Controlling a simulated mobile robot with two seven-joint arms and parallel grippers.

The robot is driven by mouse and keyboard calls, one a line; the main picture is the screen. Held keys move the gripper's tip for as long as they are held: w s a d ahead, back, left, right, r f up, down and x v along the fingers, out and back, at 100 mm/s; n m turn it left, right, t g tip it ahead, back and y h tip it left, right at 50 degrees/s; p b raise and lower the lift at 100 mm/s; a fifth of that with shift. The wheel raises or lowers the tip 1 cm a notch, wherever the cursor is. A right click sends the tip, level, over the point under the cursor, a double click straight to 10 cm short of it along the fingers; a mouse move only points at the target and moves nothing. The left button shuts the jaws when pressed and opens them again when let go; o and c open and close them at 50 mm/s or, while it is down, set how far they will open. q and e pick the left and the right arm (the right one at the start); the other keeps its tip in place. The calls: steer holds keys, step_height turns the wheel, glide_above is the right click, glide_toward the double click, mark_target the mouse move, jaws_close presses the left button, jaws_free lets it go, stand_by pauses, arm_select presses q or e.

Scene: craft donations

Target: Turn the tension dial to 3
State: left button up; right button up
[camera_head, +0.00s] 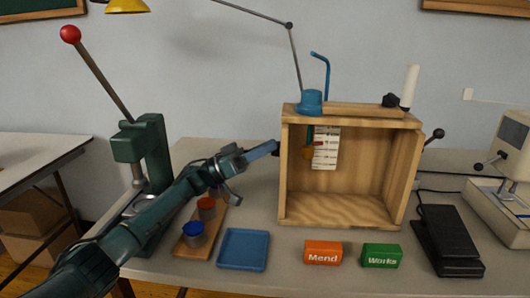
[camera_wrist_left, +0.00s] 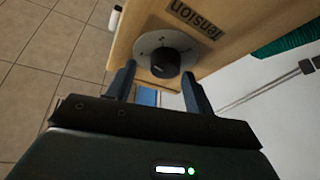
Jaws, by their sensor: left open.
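The tension dial (camera_wrist_left: 166,62) is a black round knob on a pale grey disc, on the side of a wooden box. A dark label reading "Tension" (camera_wrist_left: 197,37) appears upside down beside it. The dial's numbers and setting are not readable. In the head view the open-fronted wooden box (camera_head: 352,212) stands on the table, with a dark knob (camera_head: 277,148) at its left side. My left gripper (camera_head: 262,151) reaches this side. In the left wrist view its open fingers (camera_wrist_left: 159,74) stand on either side of the dial, with no clear contact. My right gripper is out of view.
A blue tray (camera_head: 243,250), an orange "Mend" block (camera_head: 323,253) and a green "Works" block (camera_head: 381,256) lie in front. A green lever press (camera_head: 143,150) stands left, beside a wooden board with two capped jars (camera_head: 193,236). A black pedal (camera_head: 447,240) lies right.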

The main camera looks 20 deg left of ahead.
arm_select(q)
step_height(320, 180, up, 9)
steer(key=p, duration=0.1)
steer(key=shift+p, duration=0.35)
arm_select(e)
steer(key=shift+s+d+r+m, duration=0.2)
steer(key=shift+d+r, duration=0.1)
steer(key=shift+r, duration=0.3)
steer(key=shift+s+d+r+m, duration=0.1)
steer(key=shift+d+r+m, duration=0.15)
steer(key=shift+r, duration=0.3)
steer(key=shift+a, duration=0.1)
